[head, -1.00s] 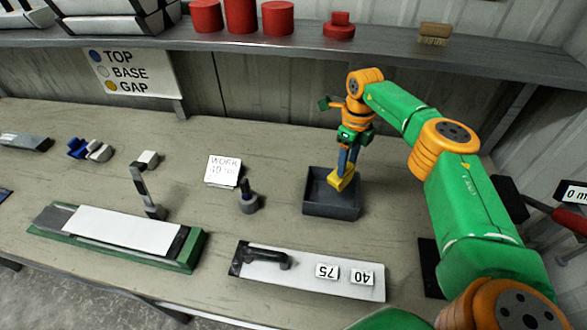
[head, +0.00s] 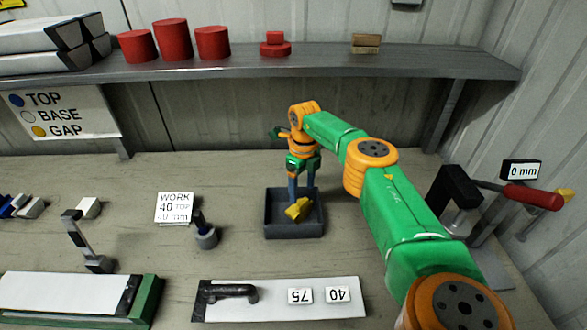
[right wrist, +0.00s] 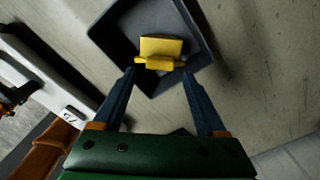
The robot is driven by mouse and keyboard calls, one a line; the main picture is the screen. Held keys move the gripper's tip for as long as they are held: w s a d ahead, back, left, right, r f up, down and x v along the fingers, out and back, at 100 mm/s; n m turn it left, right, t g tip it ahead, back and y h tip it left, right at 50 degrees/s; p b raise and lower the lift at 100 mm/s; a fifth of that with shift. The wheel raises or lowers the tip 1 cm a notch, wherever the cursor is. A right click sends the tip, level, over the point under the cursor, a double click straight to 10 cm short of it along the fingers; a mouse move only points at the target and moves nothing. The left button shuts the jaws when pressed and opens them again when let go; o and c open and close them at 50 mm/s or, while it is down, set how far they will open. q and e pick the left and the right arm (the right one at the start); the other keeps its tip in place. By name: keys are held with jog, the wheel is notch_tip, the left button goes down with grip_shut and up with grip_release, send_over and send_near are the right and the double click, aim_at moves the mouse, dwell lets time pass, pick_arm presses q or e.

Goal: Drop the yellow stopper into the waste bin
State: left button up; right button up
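The yellow stopper (head: 298,209) lies tilted inside the dark grey waste bin (head: 293,231) on the bench. In the right wrist view the stopper (right wrist: 160,50) shows within the walls of the bin (right wrist: 196,32). My right gripper (head: 302,198) points down over the bin, its blue fingers just above the stopper. In the right wrist view my right gripper (right wrist: 158,74) has its fingers spread wide with nothing between the tips. The stopper is beyond the tips, apart from them. My left gripper is not in view.
A white tray (head: 330,285) with cards 75 and 40 lies in front of the bin. A small dark-handled tool (head: 205,237) and a WORK card (head: 174,207) stand to its left. A red-handled lever device (head: 460,205) is at right. A shelf (head: 330,63) runs behind.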

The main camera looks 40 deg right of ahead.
jog(key=shift+o, duration=0.4)
jog(key=shift+r, duration=0.1)
notch_tip(320, 180, up, 7)
jog(key=b, duration=0.1)
